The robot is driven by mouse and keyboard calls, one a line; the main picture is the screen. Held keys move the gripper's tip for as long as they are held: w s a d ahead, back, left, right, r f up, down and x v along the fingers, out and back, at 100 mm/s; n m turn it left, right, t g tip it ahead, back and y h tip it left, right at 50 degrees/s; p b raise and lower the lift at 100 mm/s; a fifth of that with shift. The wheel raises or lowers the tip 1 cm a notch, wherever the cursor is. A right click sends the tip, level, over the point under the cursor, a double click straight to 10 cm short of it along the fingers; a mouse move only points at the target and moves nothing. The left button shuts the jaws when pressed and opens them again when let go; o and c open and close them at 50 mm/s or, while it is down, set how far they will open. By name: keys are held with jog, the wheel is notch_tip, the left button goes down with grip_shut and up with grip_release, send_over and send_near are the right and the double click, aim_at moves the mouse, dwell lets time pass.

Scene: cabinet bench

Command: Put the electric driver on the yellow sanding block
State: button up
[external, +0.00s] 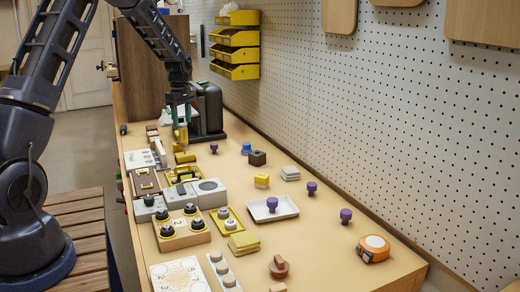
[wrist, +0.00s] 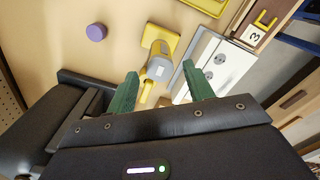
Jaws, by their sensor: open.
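The electric driver (wrist: 159,67), grey and yellow, lies between my fingers in the wrist view, with a flat yellow part beyond it; I cannot tell whether that part belongs to it. In the external view a yellow part of the driver (external: 182,134) shows just below my gripper (external: 181,115). My gripper (wrist: 160,88) is open, its green fingers on either side of the driver, with gaps visible. A small yellow block with a pale layer, which looks like the sanding block (external: 262,181), sits mid-bench, well apart from my gripper.
A black case (external: 208,110) stands close beside my gripper. Grey boxes, yellow trays and knobbed blocks crowd the bench's left side. A white tray (external: 273,209) with a purple knob, a dark block (external: 257,158) and stacked grey pads (external: 290,173) surround the sanding block. The right front has free room.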

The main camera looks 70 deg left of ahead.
jog(key=shift+r, duration=3.1)
jog(key=shift+w+d+r, duration=0.1)
jog(key=shift+d+r, duration=0.05)
jog(key=shift+d, duration=0.05)
jog(key=s+d+r+m+t, duration=0.1)
jog(key=d+r+m, duration=0.4)
jog(key=d, duration=0.6)
jog(key=s+d+r+m, duration=0.1)
jog(key=d+r+m, duration=0.2)
jog(key=d+r, duration=0.55)
jog(key=s+d+r+m+t, duration=0.15)
jog(key=d+r+m, duration=0.25)
jog(key=d, duration=0.9)
jog(key=s+d+m+t, duration=0.2)
jog(key=s+d+m, duration=1)
jog(key=s+d, duration=0.8)
jog(key=shift+s+d+r+m, duration=0.15)
jog(key=shift+s+d+m, duration=0.2)
jog(key=shift+s, duration=0.35)
